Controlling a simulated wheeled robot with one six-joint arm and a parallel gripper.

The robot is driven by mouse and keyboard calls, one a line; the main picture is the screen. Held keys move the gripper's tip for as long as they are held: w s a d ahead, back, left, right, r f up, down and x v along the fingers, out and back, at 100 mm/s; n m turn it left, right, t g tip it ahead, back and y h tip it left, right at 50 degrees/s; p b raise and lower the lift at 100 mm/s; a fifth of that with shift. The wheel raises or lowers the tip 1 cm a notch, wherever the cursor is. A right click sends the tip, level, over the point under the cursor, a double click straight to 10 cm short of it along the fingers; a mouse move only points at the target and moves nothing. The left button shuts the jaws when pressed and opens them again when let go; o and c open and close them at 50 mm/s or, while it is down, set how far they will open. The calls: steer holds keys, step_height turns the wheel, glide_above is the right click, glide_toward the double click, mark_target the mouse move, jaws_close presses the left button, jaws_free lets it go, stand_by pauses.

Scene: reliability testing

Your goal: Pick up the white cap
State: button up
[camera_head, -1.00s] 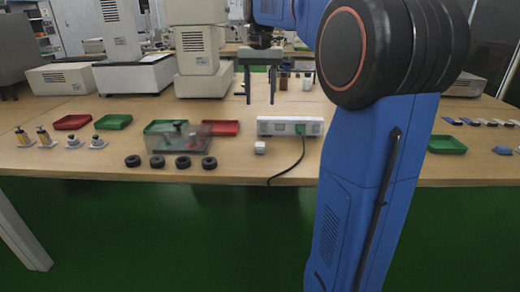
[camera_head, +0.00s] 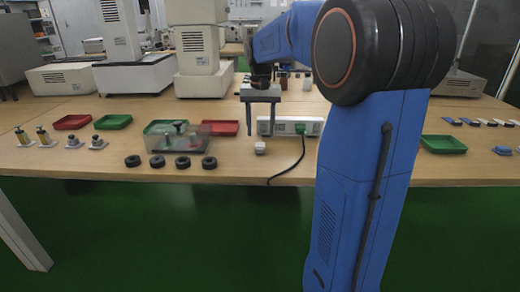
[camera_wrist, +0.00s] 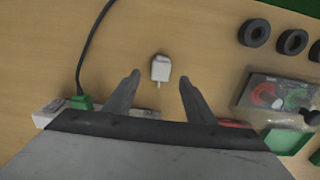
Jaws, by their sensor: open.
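A small white block-like piece, which I take to be the white cap (camera_head: 260,148), lies on the table near its front edge. It also shows in the wrist view (camera_wrist: 161,68), with a short pin-like bit pointing toward my gripper. My gripper (camera_head: 262,132) is open and empty, above the table and close to the white piece. In the wrist view my gripper (camera_wrist: 157,82) has its two fingers spread, with the piece just beyond and between the fingertips, not touching them.
A white power strip (camera_head: 290,126) with a green plug and black cable is just behind. Black rings (camera_head: 182,162) and a clear box (camera_head: 172,140) lie to the left, near red and green trays (camera_head: 222,128). Bare table lies around the white piece.

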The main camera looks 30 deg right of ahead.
mark_target(260, 145)
steer(key=shift+s+a+f, duration=0.1)
steer(key=shift+f, duration=1.25)
steer(key=shift+a+f, duration=0.1)
steer(key=shift+f, duration=1.25)
steer(key=c, duration=1.3)
steer(key=shift+o, duration=0.2)
steer(key=shift+r, duration=0.1)
step_height(260, 145, up, 10)
